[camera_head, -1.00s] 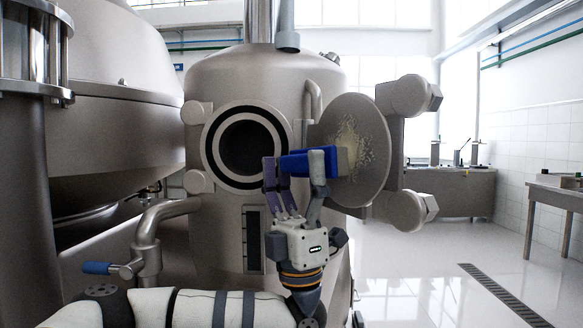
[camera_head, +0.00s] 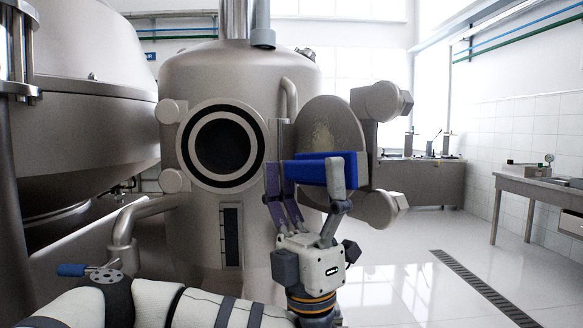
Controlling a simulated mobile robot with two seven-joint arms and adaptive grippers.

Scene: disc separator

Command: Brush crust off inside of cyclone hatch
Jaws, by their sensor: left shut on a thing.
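The cyclone hatch (camera_head: 338,112) hangs open as a round grey disc to the right of the opening, its inner face toward me. A faint yellowish patch of crust (camera_head: 321,134) shows on that face just above the brush. My left gripper (camera_head: 305,180) is shut on a blue brush (camera_head: 307,172) in front of the hatch's lower half. The bristle end points right, toward the hatch; the finger and brush hide part of the face, and I cannot tell whether the bristles touch it. My right gripper is not in view.
The round hatch opening (camera_head: 222,146) with its black seal is left of the brush. Large knobs (camera_head: 382,102) stick out at the hatch's right side. A pipe with a blue-handled valve (camera_head: 72,270) is low left. Benches stand farther right, with open floor between.

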